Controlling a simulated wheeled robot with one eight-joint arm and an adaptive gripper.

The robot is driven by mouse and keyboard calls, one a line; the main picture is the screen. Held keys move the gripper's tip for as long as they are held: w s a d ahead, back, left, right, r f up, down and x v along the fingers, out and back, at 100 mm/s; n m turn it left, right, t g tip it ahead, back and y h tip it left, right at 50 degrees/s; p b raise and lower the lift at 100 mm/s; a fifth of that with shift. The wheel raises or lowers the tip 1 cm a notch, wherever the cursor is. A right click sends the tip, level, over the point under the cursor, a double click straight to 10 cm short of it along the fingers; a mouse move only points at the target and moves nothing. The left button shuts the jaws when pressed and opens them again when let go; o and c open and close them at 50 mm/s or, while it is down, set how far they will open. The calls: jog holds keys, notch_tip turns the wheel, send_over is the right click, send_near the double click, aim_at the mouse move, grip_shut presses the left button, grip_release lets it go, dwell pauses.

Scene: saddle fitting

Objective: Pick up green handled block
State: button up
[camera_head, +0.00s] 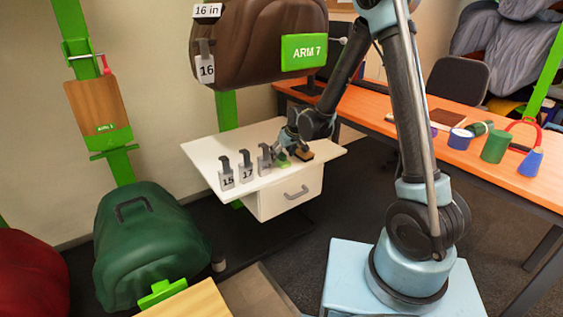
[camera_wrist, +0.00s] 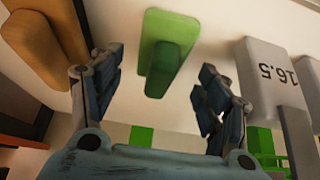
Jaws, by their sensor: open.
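The green handled block (camera_wrist: 172,32) shows in the wrist view as a green base with a raised darker green handle (camera_wrist: 160,71). It lies on the white cabinet top, ahead of my gripper (camera_wrist: 163,90) and roughly between the lines of its two fingers. The fingers are spread apart with nothing between them, and I see no contact with the block. In the head view the green block (camera_head: 283,164) is small and partly hidden by my gripper (camera_head: 288,145), which is at the cabinet top.
A brown handled block (camera_wrist: 47,45) lies left of the green one in the wrist view. A grey tag marked 16.5 (camera_wrist: 270,70) stands close on the right. Tags 15 (camera_head: 227,177) and 17 (camera_head: 246,170) stand on the white cabinet (camera_head: 215,150). A brown saddle (camera_head: 250,45) hangs above.

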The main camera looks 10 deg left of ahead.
jog(key=shift+x, duration=0.95)
jog(key=c, duration=1.2)
jog(key=shift+r, duration=0.1)
notch_tip(320, 180, up, 10)
jog(key=shift+f, duration=0.1)
jog(key=shift+o, duration=1.2)
jog(key=shift+w+d, duration=0.1)
jog(key=shift+c, duration=0.4)
